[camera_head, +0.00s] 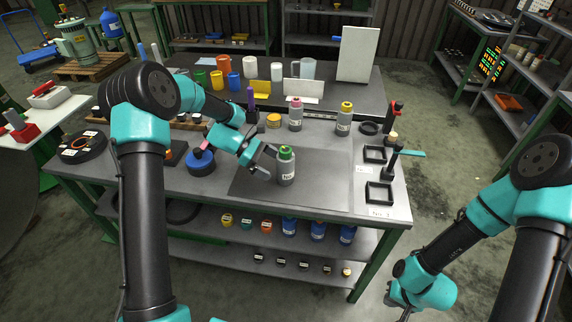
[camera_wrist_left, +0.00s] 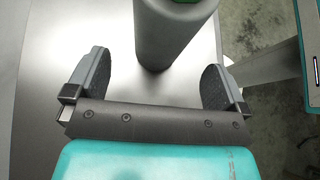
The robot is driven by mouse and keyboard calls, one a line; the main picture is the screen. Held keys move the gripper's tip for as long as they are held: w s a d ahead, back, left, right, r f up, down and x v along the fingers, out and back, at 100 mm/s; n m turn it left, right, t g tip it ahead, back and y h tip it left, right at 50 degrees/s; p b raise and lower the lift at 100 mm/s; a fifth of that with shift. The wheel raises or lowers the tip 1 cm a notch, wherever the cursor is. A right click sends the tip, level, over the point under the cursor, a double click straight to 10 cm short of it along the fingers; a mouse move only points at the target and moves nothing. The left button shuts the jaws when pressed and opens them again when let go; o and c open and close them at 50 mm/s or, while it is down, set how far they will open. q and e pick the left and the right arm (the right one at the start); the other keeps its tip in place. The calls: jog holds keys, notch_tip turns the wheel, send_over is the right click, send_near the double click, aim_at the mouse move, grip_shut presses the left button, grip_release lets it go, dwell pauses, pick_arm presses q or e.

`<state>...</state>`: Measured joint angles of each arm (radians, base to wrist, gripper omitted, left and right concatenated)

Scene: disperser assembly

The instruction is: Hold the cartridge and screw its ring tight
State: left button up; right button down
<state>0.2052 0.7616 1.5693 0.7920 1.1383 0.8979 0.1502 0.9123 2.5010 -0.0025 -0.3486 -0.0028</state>
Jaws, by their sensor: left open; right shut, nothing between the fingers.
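The cartridge (camera_head: 286,172) is a grey bottle with a green ring (camera_head: 285,152) on top. It stands upright on the dark mat of the workbench. My left gripper (camera_head: 268,161) is open at the cartridge's left side. In the left wrist view the grey cartridge body (camera_wrist_left: 172,35) rises ahead of and between the two spread fingers (camera_wrist_left: 152,82), with gaps on both sides. Its green top is mostly cut off by the frame's upper edge. My right gripper (camera_head: 391,300) is low at the right, off the bench front, shut and empty.
Black square frames (camera_head: 379,194) and a stand (camera_head: 394,163) are at the right. A blue round piece (camera_head: 201,163) is at the left. The mat (camera_head: 325,185) right of the cartridge is clear.

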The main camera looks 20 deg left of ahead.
aim_at(282, 171)
pick_arm(q)
jog(key=shift+x, duration=2.7)
jog(key=shift+c, duration=0.5)
jog(key=c, duration=1.3)
